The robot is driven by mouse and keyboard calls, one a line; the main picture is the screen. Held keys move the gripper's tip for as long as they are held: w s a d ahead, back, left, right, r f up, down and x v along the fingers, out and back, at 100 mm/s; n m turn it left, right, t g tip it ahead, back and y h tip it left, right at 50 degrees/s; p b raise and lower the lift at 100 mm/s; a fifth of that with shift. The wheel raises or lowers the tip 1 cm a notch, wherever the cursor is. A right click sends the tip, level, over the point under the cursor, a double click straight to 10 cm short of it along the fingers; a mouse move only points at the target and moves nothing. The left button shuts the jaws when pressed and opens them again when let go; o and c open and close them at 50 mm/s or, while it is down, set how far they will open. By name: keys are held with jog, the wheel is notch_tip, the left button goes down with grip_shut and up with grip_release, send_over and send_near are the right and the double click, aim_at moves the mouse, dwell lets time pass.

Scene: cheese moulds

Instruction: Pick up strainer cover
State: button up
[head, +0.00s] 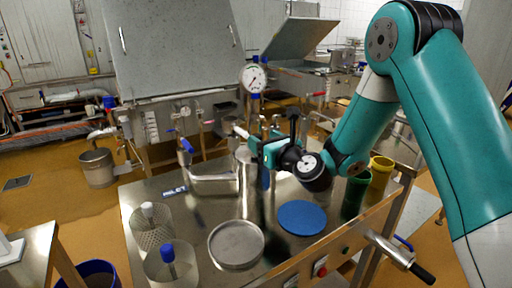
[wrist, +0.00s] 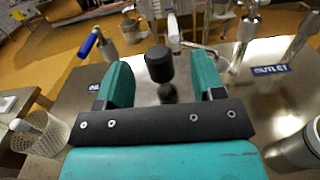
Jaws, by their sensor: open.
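My gripper (head: 265,152) is open above the steel table, near its middle. In the wrist view its two teal fingers (wrist: 162,63) stand apart. A black knob on a short stem (wrist: 160,66) shows between them with gaps on both sides. What the stem is fixed to is hidden by my gripper, so I cannot tell whether it is the strainer cover. A perforated strainer mould with a white knob (head: 150,235) stands at the table's left, and shows at lower left in the wrist view (wrist: 42,138). A mould with a blue knob (head: 168,256) stands nearer.
The steel table (head: 200,215) also holds a round metal dish (head: 236,244), a blue disc (head: 302,217), and green (head: 355,195) and yellow (head: 380,175) cups. Pipes and a gauge (head: 254,78) rise behind my gripper. A bucket (head: 97,167) stands off the table at left.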

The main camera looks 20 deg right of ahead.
aim_at(256, 135)
jog(key=shift+w+a+r+p, duration=0.15)
jog(key=shift+w+a+p, duration=0.1)
jog(key=shift+w+p, duration=0.35)
jog(key=shift+w+a+r+p, duration=0.1)
jog(key=shift+w+a+p, duration=0.15)
jog(key=shift+w+p, duration=0.3)
jog(key=shift+w+a+f+p, duration=0.15)
jog(key=shift+w+f+p, duration=0.05)
jog(key=shift+w+p, duration=0.4)
jog(key=shift+w+f, duration=0.1)
jog(key=shift+f, duration=0.05)
grip_shut()
